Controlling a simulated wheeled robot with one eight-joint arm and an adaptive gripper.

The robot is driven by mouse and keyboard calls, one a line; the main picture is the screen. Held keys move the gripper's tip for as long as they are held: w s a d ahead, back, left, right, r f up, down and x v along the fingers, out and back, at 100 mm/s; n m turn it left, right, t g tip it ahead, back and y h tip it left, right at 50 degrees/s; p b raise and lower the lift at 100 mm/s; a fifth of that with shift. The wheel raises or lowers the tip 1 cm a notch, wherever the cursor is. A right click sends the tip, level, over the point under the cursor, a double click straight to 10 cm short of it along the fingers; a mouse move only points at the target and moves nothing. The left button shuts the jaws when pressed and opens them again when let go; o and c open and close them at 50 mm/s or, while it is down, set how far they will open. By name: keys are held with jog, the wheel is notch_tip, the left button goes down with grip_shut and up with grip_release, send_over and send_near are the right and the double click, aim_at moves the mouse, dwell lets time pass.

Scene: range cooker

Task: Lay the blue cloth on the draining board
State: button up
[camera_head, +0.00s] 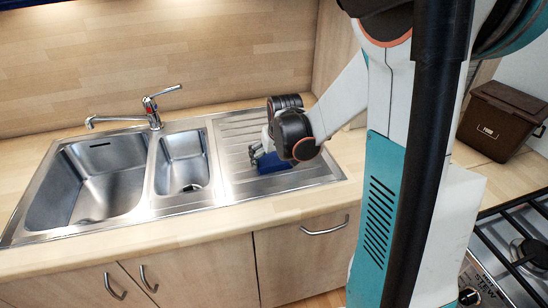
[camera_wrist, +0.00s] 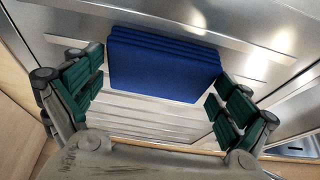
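The blue cloth (camera_wrist: 163,67), a folded stack with layered edges, lies on the ribbed metal draining board (camera_wrist: 150,118) in the wrist view. In the head view the cloth (camera_head: 275,165) is partly hidden behind my gripper (camera_head: 262,150), on the draining board (camera_head: 235,135) right of the bowls. My gripper (camera_wrist: 158,88) is open, its green-padded fingers wide apart on either side of the cloth's near part. Small gaps show between the fingers and the cloth. I cannot tell how high the fingertips are above the board.
Left of the board are a small bowl (camera_head: 183,162), a large bowl (camera_head: 90,178) and a tap (camera_head: 152,112). A brown bin (camera_head: 500,120) stands on the counter at right, behind the hob (camera_head: 520,245). The wooden back wall (camera_head: 200,50) rises behind the sink.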

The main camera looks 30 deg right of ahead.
jog(key=shift+r, duration=0.1)
dwell(0.3)
jog(key=p+v, duration=0.4)
jog(key=v, duration=0.8)
jog(key=shift+p, duration=0.3)
